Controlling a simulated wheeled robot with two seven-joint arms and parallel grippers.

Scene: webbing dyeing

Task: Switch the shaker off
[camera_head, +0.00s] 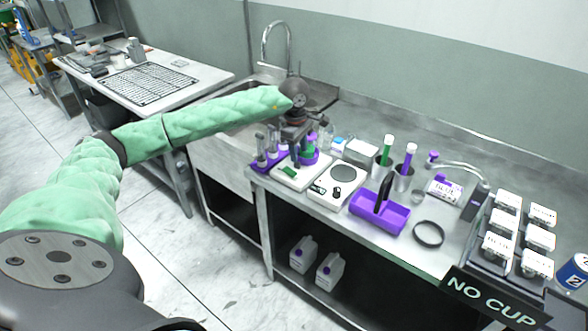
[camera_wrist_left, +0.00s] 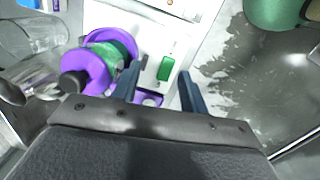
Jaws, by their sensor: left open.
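The shaker is a white, flat box (camera_head: 290,175) at the sink end of the bench, with a green rocker switch (camera_wrist_left: 166,68) on its top face. A purple and green vessel (camera_wrist_left: 100,62) lies across the left of the left wrist view, beside the switch. My left gripper (camera_head: 296,138) is over the shaker, pointing down. In the left wrist view its two open fingers (camera_wrist_left: 160,90) are on either side of the green switch, with nothing between them. I cannot tell whether a fingertip touches the shaker. My right gripper is not in view.
A white unit with a round plate and black knob (camera_head: 337,185) stands right of the shaker. A purple tray (camera_head: 380,213), a black ring (camera_head: 428,234) and metal cups with tubes (camera_head: 403,178) are farther right. A sink with a faucet (camera_head: 276,42) is behind my left arm.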

